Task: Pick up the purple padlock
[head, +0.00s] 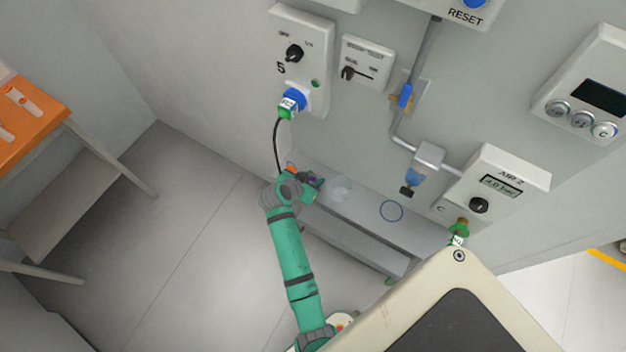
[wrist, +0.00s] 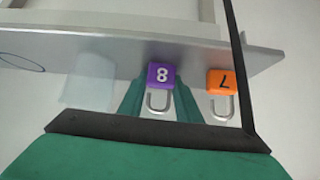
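The purple padlock (wrist: 160,75) shows in the wrist view, marked with an 8, its metal shackle toward the camera. My gripper (wrist: 160,90) has its two green fingers on either side of the padlock, close to its lower body and shackle. I cannot tell whether the fingers touch it. In the head view the purple padlock (head: 313,181) is a small patch just beside my gripper (head: 307,187), partly hidden by the arm's end.
An orange padlock (wrist: 220,81) marked 7 is right of the purple one in the wrist view. A pale translucent patch (wrist: 90,85) lies left. The grey bench (head: 365,220) stands along the wall. A cable (head: 276,145) hangs from the panel above my gripper.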

